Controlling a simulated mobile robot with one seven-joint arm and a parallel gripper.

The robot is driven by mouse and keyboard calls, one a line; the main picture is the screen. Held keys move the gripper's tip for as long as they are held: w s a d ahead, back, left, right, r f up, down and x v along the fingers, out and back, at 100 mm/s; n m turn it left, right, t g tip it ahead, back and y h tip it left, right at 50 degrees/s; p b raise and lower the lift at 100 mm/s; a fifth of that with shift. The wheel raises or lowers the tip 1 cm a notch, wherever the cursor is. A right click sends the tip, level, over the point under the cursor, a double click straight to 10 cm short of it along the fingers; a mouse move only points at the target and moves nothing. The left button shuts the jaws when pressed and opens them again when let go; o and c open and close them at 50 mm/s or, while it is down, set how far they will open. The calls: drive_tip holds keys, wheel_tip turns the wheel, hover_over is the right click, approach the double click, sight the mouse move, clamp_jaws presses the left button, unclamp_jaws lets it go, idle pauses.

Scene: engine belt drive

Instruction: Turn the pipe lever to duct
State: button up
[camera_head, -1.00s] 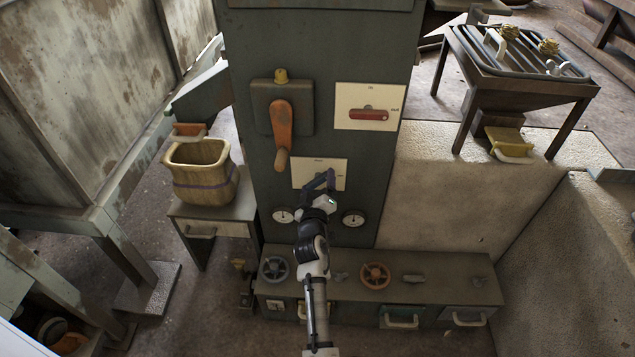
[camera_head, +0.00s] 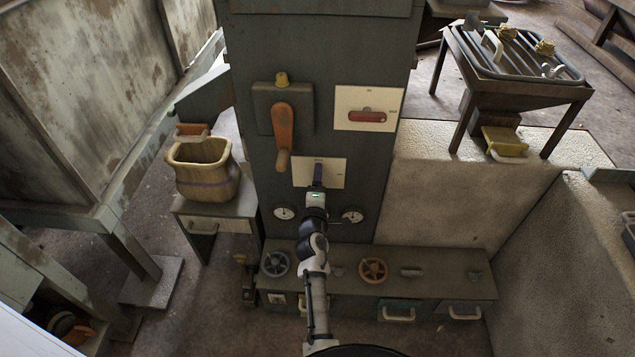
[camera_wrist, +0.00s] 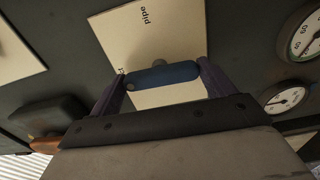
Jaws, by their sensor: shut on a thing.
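The pipe lever is a blue rounded handle (camera_wrist: 162,75) on a pale plate (camera_wrist: 112,42) marked "pipe". In the wrist view its long side runs across from one of my fingers to the other. In the head view the plate (camera_head: 337,174) is on the front of the tall green cabinet, and my gripper (camera_head: 317,175) is in front of it, hiding most of the lever. My gripper is shut on the lever, one dark purple finger at each end. I cannot read a "duct" label; a small mark at the plate's edge is partly hidden by a finger.
A red lever plate (camera_head: 368,108) and an orange lever (camera_head: 283,130) are above on the cabinet. Two gauges (camera_head: 285,212) (camera_head: 352,215) flank my wrist. A low bench (camera_head: 440,287) with handwheels is below. A basket (camera_head: 203,172) stands at left.

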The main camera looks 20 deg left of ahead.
drive_tip(key=shift+r, duration=0.1)
idle(0.5)
drive_tip(key=o, duration=0.9)
drive_tip(key=shift+s, duration=0.1)
